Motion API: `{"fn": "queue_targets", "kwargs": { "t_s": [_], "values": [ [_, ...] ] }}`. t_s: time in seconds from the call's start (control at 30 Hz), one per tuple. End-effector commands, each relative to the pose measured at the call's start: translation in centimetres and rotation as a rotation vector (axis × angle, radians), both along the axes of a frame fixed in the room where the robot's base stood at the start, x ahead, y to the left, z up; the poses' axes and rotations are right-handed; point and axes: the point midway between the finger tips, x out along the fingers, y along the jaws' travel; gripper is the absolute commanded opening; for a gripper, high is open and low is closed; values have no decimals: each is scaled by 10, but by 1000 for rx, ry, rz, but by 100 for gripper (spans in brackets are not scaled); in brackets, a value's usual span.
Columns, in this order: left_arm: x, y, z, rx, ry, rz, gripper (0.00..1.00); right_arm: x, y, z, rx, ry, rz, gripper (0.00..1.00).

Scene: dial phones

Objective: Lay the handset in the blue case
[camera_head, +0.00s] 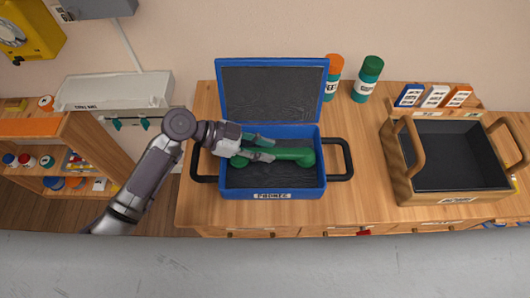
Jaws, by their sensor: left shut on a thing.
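The green handset (293,156) is inside or just over the open blue case (272,194); I cannot tell if it touches the dark lining. My left gripper (268,149) reaches in over the case's left side and is shut on the handset near its left part. The fingers hide some of the handset. The case's lid (270,62) stands open at the back, and black handles stick out on both sides. My right gripper is not in view.
A wooden crate (391,168) with a dark inside and upright handles stands on the wooden bench (362,180) to the right. An orange-capped bottle (333,75) and a green-capped bottle (367,80) stand behind. Shelves (35,128) are at left.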

Motion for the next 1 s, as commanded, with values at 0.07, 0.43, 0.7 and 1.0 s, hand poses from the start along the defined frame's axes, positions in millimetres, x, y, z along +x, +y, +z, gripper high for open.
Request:
{"fn": "queue_targets", "kwargs": {
  "t_s": [0.07,0.43,0.7,1.0],
  "values": [
    [0,0,-12,-1,5,2,0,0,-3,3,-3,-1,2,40],
    [0,0,-30,-1,0,1,0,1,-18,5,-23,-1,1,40],
    [0,0,-31,1,2,1,56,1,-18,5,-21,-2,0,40],
    [0,9,-28,2,0,2,56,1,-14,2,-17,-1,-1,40]
  ]
}}
